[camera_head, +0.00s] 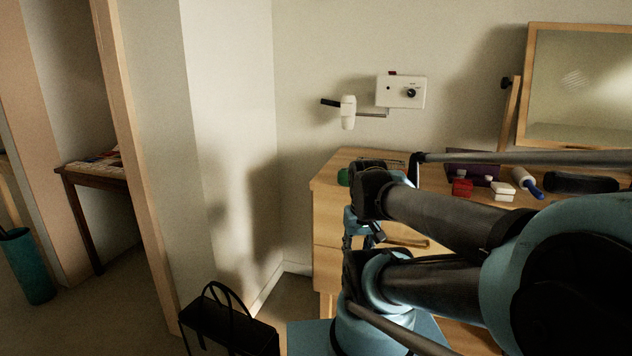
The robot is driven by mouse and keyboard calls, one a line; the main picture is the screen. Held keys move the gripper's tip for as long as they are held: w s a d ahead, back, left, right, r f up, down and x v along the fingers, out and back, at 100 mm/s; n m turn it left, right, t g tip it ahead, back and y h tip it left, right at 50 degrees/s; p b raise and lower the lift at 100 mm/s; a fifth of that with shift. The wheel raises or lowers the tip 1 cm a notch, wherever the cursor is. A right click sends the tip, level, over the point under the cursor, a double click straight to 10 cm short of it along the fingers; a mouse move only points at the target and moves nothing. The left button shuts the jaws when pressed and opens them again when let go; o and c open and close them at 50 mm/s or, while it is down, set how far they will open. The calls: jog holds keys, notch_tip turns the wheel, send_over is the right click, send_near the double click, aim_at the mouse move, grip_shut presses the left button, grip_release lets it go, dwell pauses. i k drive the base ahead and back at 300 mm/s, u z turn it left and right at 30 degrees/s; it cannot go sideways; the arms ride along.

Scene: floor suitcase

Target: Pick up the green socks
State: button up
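A small dark green thing (344,177) lies at the left end of the wooden dresser's top (340,160), right beside a black joint of my arm. It is too small and partly covered for me to tell whether it is the green socks. No other green socks show. My arm, teal and black, fills the lower right and hides much of the dresser. I cannot make out my gripper's fingers among the arm parts, and nothing held can be seen.
The dresser top also bears a red box (462,187), a white box (503,191), a blue-handled brush (526,182), a black case (581,183) and a mirror (580,85). A hair dryer (348,112) hangs on the wall. A black bag (228,325) stands left on the floor.

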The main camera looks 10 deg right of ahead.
aim_at(342, 175)
jog(key=u, duration=1.2)
jog(key=k, duration=1.35)
jog(key=z, duration=0.85)
jog(key=i, duration=0.5)
jog(key=u, duration=0.05)
